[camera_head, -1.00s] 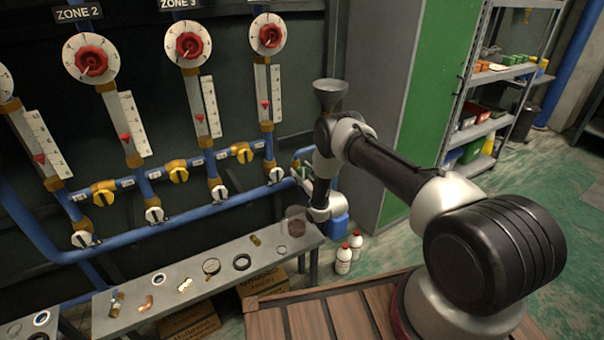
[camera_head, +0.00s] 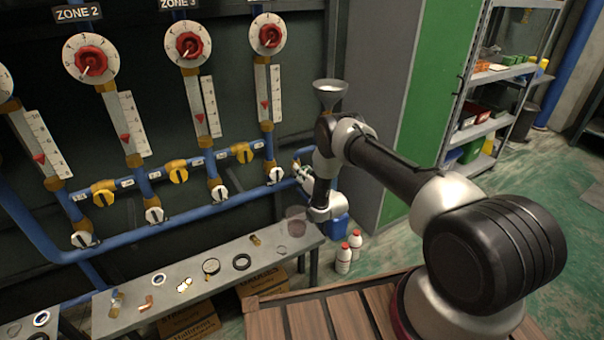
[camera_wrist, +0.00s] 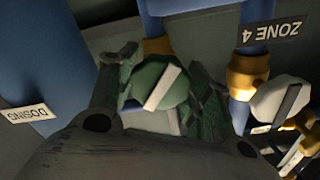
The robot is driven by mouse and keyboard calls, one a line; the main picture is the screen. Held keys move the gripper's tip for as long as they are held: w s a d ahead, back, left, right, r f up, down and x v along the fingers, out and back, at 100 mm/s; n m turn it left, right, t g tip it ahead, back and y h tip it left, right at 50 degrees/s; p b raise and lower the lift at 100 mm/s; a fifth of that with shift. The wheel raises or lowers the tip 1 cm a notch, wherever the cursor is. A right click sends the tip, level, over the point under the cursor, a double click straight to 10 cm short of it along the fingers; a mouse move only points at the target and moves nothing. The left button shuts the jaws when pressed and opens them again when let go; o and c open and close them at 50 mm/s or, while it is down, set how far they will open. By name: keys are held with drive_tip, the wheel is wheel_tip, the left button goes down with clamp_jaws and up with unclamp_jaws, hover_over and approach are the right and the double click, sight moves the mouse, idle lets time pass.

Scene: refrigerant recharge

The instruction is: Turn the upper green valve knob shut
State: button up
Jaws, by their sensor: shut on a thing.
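A round green valve knob (camera_wrist: 168,82) with a pale bar across its face is in the middle of the wrist view. The bar is tilted. My gripper (camera_wrist: 162,92) has a dark green finger on each side of the knob and is shut on it. In the head view my gripper (camera_head: 303,172) is at the right end of the blue pipework, beside the blue pipe. There the knob is too small and covered to make out. Only one green knob shows clearly, so I cannot compare upper and lower.
In the wrist view, a ZONE 4 label (camera_wrist: 270,32) and a white valve knob (camera_wrist: 280,98) are to the right, and a DOSING label (camera_wrist: 28,114) is to the left. A bench (camera_head: 215,283) with small parts stands below the pipes. A funnel (camera_head: 330,90) stands behind my arm.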

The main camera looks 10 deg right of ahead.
drive_tip(key=m, duration=0.5)
drive_tip(key=shift+m, duration=2.5)
drive_tip(key=o, duration=1)
drive_tip(key=shift+o, duration=0.2)
drive_tip(key=v, duration=1.2)
drive_tip(key=shift+w, duration=0.1)
